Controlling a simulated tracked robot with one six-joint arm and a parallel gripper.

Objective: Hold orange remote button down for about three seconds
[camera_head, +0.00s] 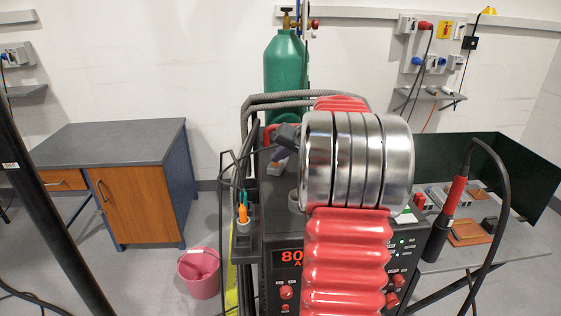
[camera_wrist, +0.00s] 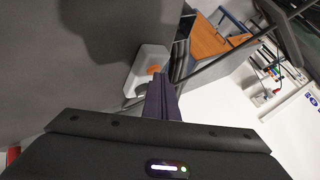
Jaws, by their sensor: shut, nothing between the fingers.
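The orange button (camera_wrist: 154,69) shows in the wrist view on a small pale grey remote (camera_wrist: 147,56), which sits against a dark grey surface. My gripper (camera_wrist: 160,76) is shut and empty, its dark fingers pointing at the remote. In the picture the fingertips lie right beside the button and cover part of the remote's lower right side. I cannot tell whether they touch the button.
A black machine with a red display (camera_head: 288,257) stands behind my arm. A green gas cylinder (camera_head: 285,65) rises behind it. A cable holder with coloured tools (camera_head: 243,222) is at its left side. A pink bucket (camera_head: 199,272) and a cabinet (camera_head: 130,190) stand further left.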

